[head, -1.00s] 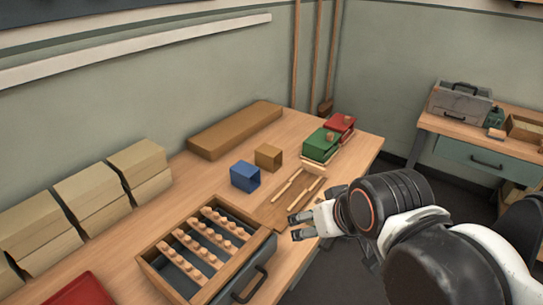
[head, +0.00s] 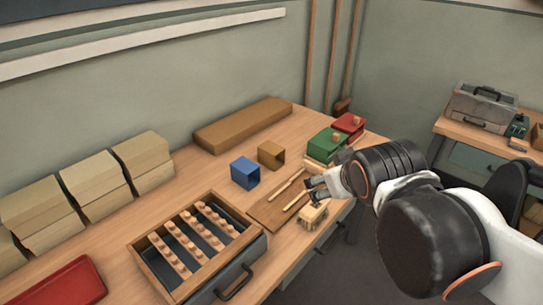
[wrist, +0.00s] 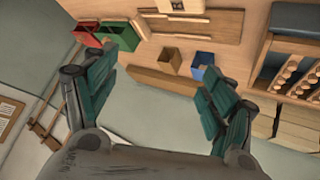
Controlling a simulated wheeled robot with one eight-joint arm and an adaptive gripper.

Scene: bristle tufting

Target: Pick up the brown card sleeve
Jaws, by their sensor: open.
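The brown card sleeve (head: 271,154) is a small open-ended box standing on the workbench, just right of and behind a blue sleeve (head: 245,173). In the wrist view the brown sleeve (wrist: 170,57) shows its dark open end, between my fingers in the picture but well beyond them, beside the blue sleeve (wrist: 203,68). My gripper (head: 313,188) is open and empty, above the front part of the bench, to the right of and nearer than the brown sleeve. In the wrist view its two green-padded fingers (wrist: 163,54) are spread wide.
A tray of pegged strips (head: 190,245) stands front left. A wooden board with sticks (head: 268,211) and a pale block (head: 312,215) lie near my gripper. Green (head: 325,142) and red (head: 348,126) boxes stand right. A long brown box (head: 243,125) lies behind the sleeve.

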